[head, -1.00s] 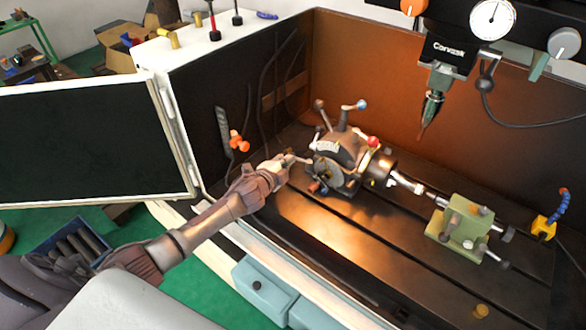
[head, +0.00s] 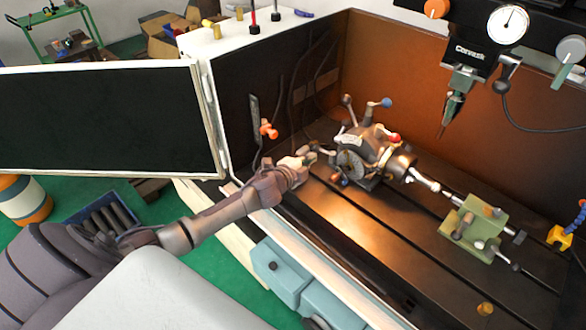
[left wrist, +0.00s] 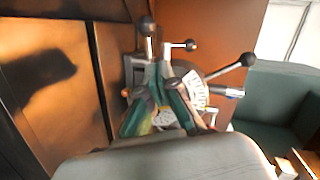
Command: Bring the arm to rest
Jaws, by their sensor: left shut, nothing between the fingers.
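The indexing chuck (head: 365,155) stands on the machine table, with a round dial plate on its near left side and levers with blue and red knobs. My left gripper (head: 308,154) is just left of the chuck, apart from it by a small gap, shut and empty. In the left wrist view its greenish fingers (left wrist: 160,98) are together and point at the chuck, whose white graduated dial (left wrist: 196,92) and black-balled levers show behind them. My right gripper is not in view.
A green tailstock block (head: 476,228) stands right of the chuck on the slotted table (head: 400,235). The spindle tool (head: 453,105) hangs above. An open door panel (head: 105,120) is at the left, behind my left arm. The enclosure's white front sill (head: 330,255) runs beneath the forearm.

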